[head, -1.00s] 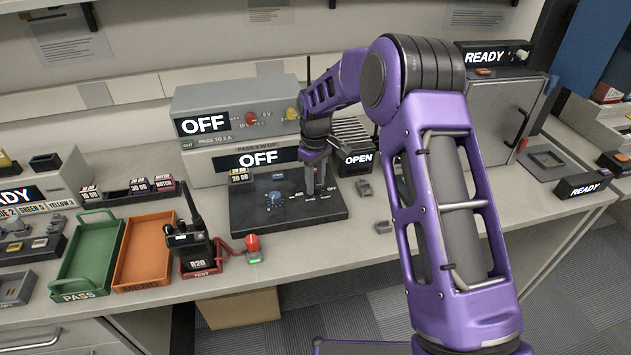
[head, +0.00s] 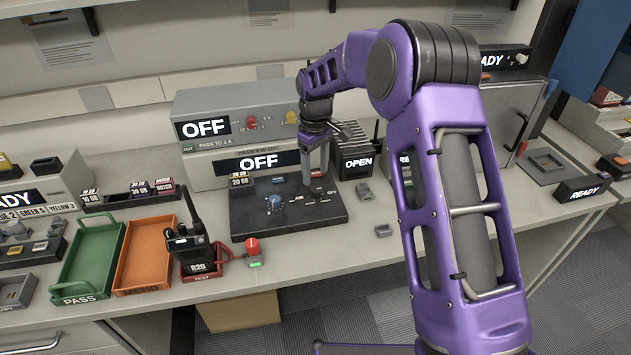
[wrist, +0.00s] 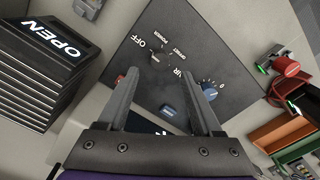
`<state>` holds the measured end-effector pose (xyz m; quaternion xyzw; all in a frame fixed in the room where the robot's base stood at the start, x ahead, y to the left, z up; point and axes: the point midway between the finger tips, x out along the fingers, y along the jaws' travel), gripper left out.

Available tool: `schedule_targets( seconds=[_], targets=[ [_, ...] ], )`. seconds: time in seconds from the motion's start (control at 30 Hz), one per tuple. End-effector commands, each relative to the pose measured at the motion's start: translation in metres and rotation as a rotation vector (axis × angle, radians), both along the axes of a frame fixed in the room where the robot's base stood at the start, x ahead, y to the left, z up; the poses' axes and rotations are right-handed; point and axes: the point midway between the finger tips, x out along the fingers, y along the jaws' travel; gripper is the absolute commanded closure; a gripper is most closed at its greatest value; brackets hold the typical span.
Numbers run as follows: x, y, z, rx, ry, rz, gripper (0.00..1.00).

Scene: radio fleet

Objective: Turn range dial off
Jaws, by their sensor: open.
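A dark control panel (head: 250,228) lies flat on the bench. It carries a small black dial (wrist: 160,56) with printed marks around it, among them OFF and AIR; I cannot tell where its pointer stands. A blue knob (head: 275,201) sits beside it and also shows in the wrist view (wrist: 208,87). My gripper (head: 316,179) points down over the far right part of the panel, open and empty. In the wrist view the black dial shows just beyond and between the open fingertips (wrist: 158,76), apart from them.
Behind the panel stands a stacked instrument (head: 235,108) with two OFF displays. A ribbed box marked OPEN (head: 359,161) is close right of my gripper. A handheld radio (head: 190,240), orange tray (head: 147,255) and green tray (head: 88,262) are to the left.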

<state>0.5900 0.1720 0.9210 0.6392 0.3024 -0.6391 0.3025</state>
Motion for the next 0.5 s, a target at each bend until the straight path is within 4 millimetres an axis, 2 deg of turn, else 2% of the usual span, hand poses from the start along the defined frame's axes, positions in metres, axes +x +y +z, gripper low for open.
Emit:
schedule_targets(
  seconds=[0.03,0.2,0.33,0.5],
  targets=[
    [0.001,0.0,0.016,0.001,-0.005,0.0,0.33],
    [0.001,0.0,0.058,0.002,-0.005,0.0,0.33],
    [0.001,0.0,0.086,0.002,-0.004,0.0,0.33],
    [0.0,0.0,0.109,0.002,-0.001,0.0,0.33]
  ],
)
